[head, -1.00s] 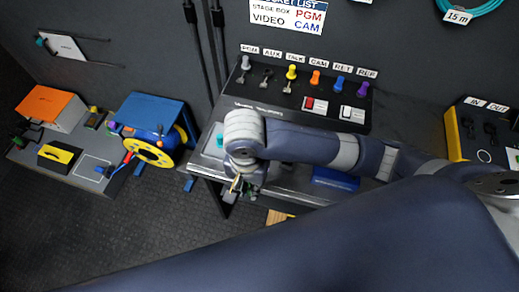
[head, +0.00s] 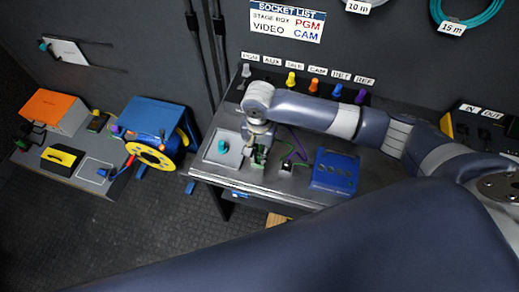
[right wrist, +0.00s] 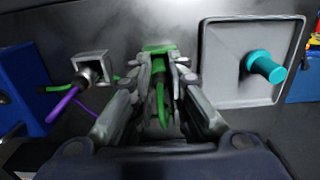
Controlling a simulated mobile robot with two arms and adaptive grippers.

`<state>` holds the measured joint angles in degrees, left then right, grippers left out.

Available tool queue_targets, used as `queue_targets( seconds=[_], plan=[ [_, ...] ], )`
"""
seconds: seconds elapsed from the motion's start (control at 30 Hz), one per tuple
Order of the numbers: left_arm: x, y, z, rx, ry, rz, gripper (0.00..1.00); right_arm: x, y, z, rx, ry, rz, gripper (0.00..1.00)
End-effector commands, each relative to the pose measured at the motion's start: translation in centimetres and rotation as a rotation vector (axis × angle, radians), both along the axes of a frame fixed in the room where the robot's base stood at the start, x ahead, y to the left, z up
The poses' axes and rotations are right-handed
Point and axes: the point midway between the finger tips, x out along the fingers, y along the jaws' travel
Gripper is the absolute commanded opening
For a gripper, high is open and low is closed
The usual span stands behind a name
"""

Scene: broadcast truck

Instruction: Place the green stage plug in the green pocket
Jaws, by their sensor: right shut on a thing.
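My right gripper (head: 258,155) is low over the grey table, between the grey tray and a small metal holder. In the right wrist view, the right gripper (right wrist: 160,75) is shut on the green stage plug (right wrist: 159,82), mostly hidden between the fingers. A green cable runs back from it. A bright green edge (right wrist: 158,47) shows just beyond the fingertips; I cannot tell whether it is the green pocket or part of the plug. In the head view, green (head: 262,154) shows beside the fingers. My left gripper is not in view.
The grey tray (head: 209,155) holds a teal plug (head: 223,147). The metal holder (right wrist: 94,68) has a purple cable. A blue box (head: 335,172) stands to its right. A row of coloured plugs lines the table's back. A cable reel (head: 152,155) is left.

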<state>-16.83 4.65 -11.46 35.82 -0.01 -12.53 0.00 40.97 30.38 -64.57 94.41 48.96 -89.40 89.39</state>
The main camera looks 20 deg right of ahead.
Motion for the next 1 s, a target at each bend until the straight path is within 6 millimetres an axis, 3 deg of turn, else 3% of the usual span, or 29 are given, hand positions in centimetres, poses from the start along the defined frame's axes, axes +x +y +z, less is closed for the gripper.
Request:
queue_targets(
  seconds=[0.33, 0.37, 0.43, 0.8, 1.0],
  plan=[
    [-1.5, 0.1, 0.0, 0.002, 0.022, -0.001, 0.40, 0.0, 0.0, -0.3, 0.000, 0.000, -0.001, 0.00],
    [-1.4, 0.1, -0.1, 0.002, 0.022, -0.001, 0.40, 0.0, 0.0, -0.3, 0.000, 0.000, -0.001, 0.21],
    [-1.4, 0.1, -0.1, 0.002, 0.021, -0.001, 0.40, 0.0, 0.0, -0.3, 0.000, 0.000, -0.001, 0.34],
    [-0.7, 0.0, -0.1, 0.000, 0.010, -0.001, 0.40, 0.1, 0.0, 0.0, 0.000, -0.002, 0.000, 0.34],
    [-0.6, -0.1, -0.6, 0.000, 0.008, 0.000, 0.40, 0.1, 0.1, 2.7, 0.002, -0.005, 0.000, 0.34]
  ],
)
